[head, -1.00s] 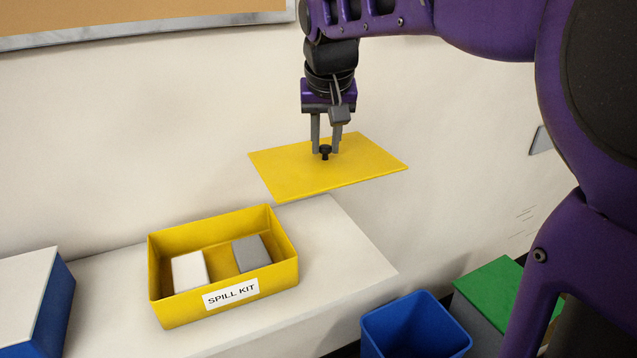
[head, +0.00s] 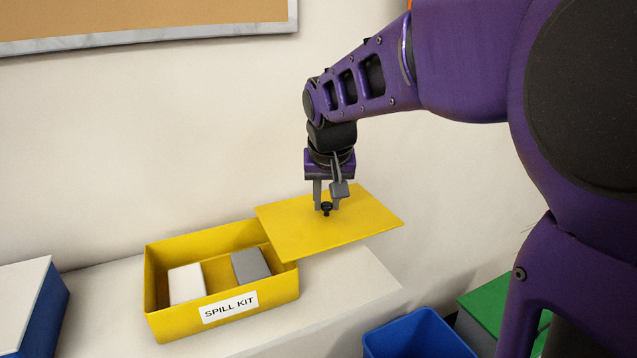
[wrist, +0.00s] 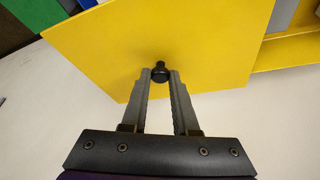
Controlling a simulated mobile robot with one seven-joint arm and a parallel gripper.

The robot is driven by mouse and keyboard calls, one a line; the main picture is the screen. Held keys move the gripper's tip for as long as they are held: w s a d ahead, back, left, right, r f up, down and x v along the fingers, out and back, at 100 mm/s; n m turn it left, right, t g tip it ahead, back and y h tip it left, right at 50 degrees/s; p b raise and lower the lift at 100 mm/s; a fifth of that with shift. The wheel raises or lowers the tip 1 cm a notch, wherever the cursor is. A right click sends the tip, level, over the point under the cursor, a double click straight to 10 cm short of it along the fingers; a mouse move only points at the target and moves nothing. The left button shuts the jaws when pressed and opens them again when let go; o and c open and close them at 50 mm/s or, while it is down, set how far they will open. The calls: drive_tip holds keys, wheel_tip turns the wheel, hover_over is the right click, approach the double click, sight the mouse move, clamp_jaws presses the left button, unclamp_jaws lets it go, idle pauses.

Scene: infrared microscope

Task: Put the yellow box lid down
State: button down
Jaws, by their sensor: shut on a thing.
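The yellow box lid (head: 345,238) is a flat plate with a small black knob (head: 326,209) in its middle. My gripper (head: 326,206) is shut on the knob and holds the lid roughly level. The lid is to the right of the open yellow box (head: 172,322), labelled SPILL KIT, and covers part of its right rim from the head view. Whether it touches the box or the counter I cannot tell. In the wrist view, the lid (wrist: 165,40) spreads out beyond the fingertips (wrist: 160,76), which close around the knob.
The box holds a white block (head: 186,283) and a grey block (head: 250,265). It stands on a white counter (head: 355,285) whose right end lies beneath the lid. A blue bin (head: 415,335) and a green-topped bin (head: 488,300) are at lower right. A blue-and-white box (head: 25,300) is at left.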

drive_tip(key=shift+f+b, duration=0.4)
drive_tip(key=shift+f, duration=0.15)
drive_tip(key=c, duration=0.7)
unclamp_jaws()
drive_tip(key=shift+r, duration=0.1)
